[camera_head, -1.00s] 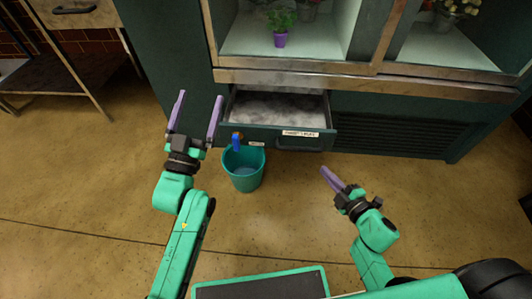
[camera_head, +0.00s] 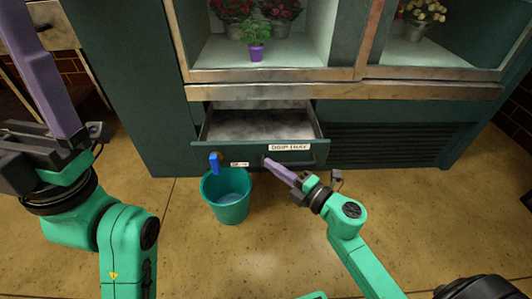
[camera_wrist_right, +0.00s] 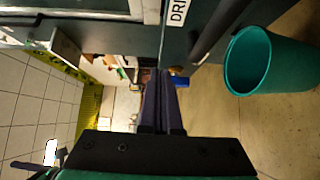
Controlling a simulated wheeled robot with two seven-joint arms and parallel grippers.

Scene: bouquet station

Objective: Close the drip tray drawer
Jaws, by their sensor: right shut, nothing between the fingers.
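The drip tray drawer (camera_head: 225,149) stands open below the display cabinet, its grey tray interior (camera_head: 255,124) showing. Its dark green front carries a "DRIP TRAY" label (camera_head: 289,147) and a dark handle, which shows in the right wrist view (camera_wrist_right: 213,32). My right gripper (camera_head: 267,161) is shut and empty, its purple fingertips at the drawer front near the handle's left end. I cannot tell whether they touch. My left gripper (camera_head: 42,75) is large at the left edge, apart from the drawer; one finger shows, set to one side of the palm, the other outside the picture.
A teal bucket (camera_head: 228,196) stands on the floor just before the drawer's left part, below a blue-handled tap (camera_head: 214,163). The cabinet (camera_head: 300,92) holds potted flowers above. A vented panel (camera_head: 390,142) lies right of the drawer. The floor at front right is mostly free.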

